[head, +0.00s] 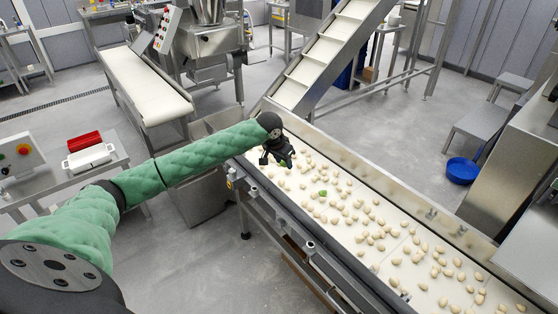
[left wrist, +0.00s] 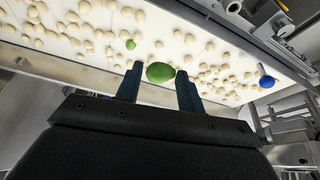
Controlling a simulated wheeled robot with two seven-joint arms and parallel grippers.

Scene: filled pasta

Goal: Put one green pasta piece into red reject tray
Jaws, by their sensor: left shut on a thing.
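My left gripper (head: 276,161) is over the far left part of the white conveyor belt (head: 341,243). In the left wrist view the left gripper (left wrist: 160,74) is shut on a green pasta piece (left wrist: 160,72), held between its fingertips above the belt. In the head view a bit of green shows at the gripper. Another green pasta piece (head: 322,193) lies on the belt among pale pieces, and it also shows in the left wrist view (left wrist: 130,44). The red reject tray (head: 85,140) stands on a steel side table at the left. My right gripper is not in view.
Many pale pasta pieces (head: 370,223) are spread over the belt. A white tray (head: 88,158) stands just in front of the red one. A control box (head: 20,153) with a red button is at the table's left. A blue bowl (head: 462,170) is on the floor.

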